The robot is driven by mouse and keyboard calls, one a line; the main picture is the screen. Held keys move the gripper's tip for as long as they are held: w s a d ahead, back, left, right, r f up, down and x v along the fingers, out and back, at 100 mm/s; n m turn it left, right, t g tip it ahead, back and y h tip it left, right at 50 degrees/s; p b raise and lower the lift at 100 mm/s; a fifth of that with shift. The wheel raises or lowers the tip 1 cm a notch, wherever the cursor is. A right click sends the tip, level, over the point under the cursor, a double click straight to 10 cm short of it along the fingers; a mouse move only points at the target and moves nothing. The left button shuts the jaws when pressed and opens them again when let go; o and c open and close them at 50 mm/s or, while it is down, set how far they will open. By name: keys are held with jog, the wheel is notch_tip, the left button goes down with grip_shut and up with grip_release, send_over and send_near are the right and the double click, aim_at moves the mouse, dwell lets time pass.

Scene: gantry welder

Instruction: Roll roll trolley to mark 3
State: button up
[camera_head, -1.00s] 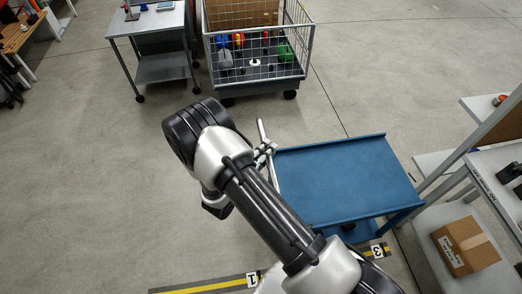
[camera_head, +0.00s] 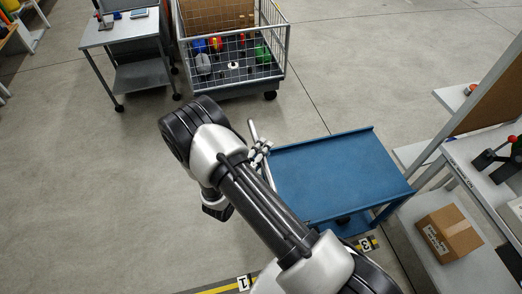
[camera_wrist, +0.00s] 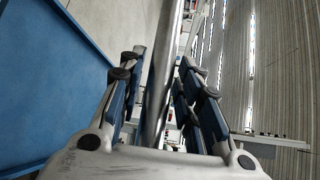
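The blue roll trolley (camera_head: 345,172) stands right of centre in the head view, with a flat, empty top. Its grey handle bar (camera_head: 252,130) sticks out at its left side. My gripper (camera_head: 260,152) is at this bar. In the wrist view the bar (camera_wrist: 164,85) runs between the two fingers of my gripper (camera_wrist: 162,62), which are drawn in around it; firm contact is hard to see. Mark 3 (camera_head: 366,245) is a floor label by a yellow strip at the trolley's near edge. Mark 1 (camera_head: 243,283) lies left of it, partly behind my arm.
A wire cage cart (camera_head: 280,62) with coloured parts stands behind the trolley. A grey table (camera_head: 112,36) on castors is at the upper left. A grey shelf bench (camera_head: 485,270) with a cardboard box (camera_head: 449,232) stands close on the right. The floor left of my arm is clear.

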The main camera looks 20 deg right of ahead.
jog(key=shift+o, duration=0.5)
jog(key=shift+a, duration=0.1)
jog(key=shift+a, duration=0.1)
jog(key=v, duration=1.2)
jog(key=s+d+r+m+g, duration=0.4)
jog(key=d+r+m+g, duration=0.2)
jog(key=r+m, duration=0.4)
jog(key=s+d+r+m+g, duration=0.45)
jog(key=d+r+m, duration=0.2)
jog(key=m, duration=0.45)
jog(key=s+a+r+m+t+y, duration=0.3)
jog(key=s+r+m+y, duration=0.8)
jog(key=m, duration=1.1)
jog(key=shift+s+a+r+t+y+b, duration=0.35)
jog(key=shift+a+r, duration=0.2)
jog(key=shift+a, duration=0.45)
